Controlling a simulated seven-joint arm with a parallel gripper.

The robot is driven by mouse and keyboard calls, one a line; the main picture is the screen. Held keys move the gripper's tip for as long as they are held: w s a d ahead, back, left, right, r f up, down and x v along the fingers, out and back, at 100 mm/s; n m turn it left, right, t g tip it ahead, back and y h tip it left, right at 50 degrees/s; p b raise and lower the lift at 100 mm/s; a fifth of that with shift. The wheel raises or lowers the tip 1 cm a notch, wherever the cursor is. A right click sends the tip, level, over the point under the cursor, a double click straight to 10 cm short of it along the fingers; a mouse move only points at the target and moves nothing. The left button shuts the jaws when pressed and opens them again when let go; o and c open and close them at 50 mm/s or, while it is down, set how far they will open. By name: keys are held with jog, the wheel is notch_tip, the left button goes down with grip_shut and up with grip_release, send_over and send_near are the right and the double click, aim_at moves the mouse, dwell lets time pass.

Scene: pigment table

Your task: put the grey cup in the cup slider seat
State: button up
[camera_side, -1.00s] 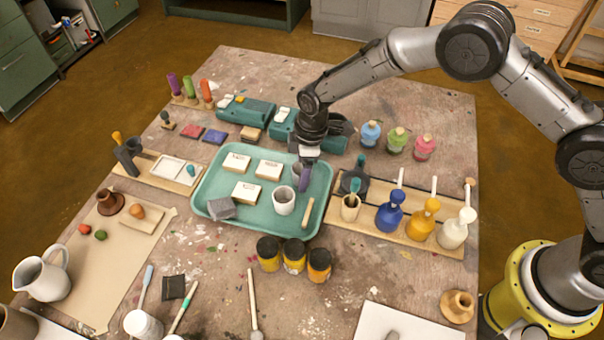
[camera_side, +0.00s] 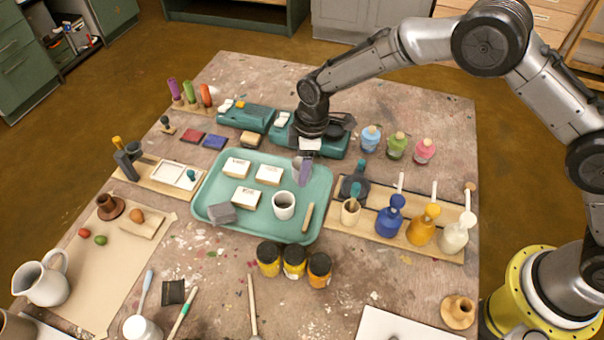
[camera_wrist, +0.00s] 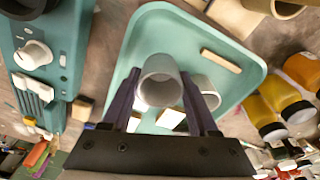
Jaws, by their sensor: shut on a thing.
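My gripper (camera_wrist: 160,92) is shut on the grey cup (camera_wrist: 160,82), which sits between its two purple fingers with its open mouth showing in the wrist view. In the side view my gripper (camera_side: 303,170) is over the far right part of the green tray (camera_side: 218,172), and the fingers partly hide the cup. The cup appears to be held above the tray. A dark round fitting (camera_side: 334,131) sits on the right-hand teal device (camera_side: 280,130), behind my gripper. I cannot tell for sure whether it is the cup slider seat.
The tray holds a white cup (camera_side: 284,205), several pale blocks, a grey block (camera_side: 222,213) and a wooden stick (camera_side: 308,216). A board with a blue bottle (camera_side: 390,216) and other bottles lies to the right. Dark jars (camera_side: 294,262) stand in front.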

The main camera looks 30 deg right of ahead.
notch_tip(320, 180, up, 6)
jog(key=shift+f, duration=0.1)
jog(key=shift+n, duration=0.5)
jog(key=s+d, duration=0.2)
jog(key=d, duration=0.1)
jog(key=s+d+f, duration=0.1)
jog(key=s+d, duration=0.2)
jog(key=s+d+f, duration=0.1)
jog(key=s+d, duration=0.1)
jog(key=d, duration=0.1)
jog(key=shift+s+d, duration=0.35)
jog(key=shift+w+d+f, duration=0.1)
jog(key=shift+d+f, duration=0.05)
jog(key=shift+f, duration=0.75)
jog(key=shift+w+d+f, duration=0.1)
jog(key=shift+f, duration=0.8)
jog(key=shift+s+f, duration=0.1)
jog(key=shift+f, duration=1.1)
